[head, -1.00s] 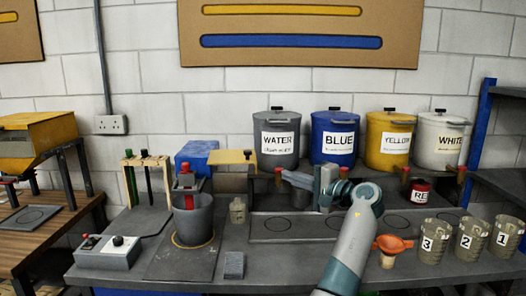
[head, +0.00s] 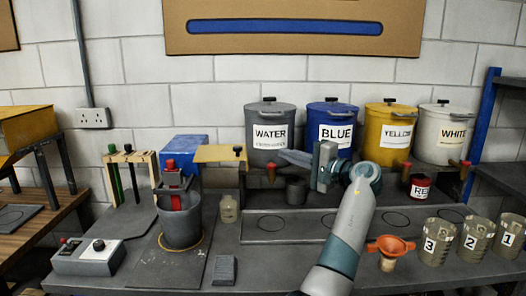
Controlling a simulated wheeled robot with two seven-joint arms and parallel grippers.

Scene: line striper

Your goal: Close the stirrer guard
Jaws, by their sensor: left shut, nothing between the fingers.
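The stirrer has a blue housing (head: 185,153) and a red part (head: 176,192) over a grey bucket (head: 181,228). The bucket stands on a dark base plate with a yellowish ring around its foot. A flat yellow panel (head: 212,153) with a black knob sticks out to the right of the blue housing; it looks like the guard, swung aside from the bucket. My left gripper (head: 296,159) is shut and empty. It points left, in front of the water and blue cans, to the right of the panel and apart from it. My right gripper is not in view.
A control box (head: 90,257) with a red button and black knob sits front left. A glass bottle (head: 228,211) and grey block (head: 224,270) stand right of the bucket. Lidded cans (head: 388,142) line the back shelf.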

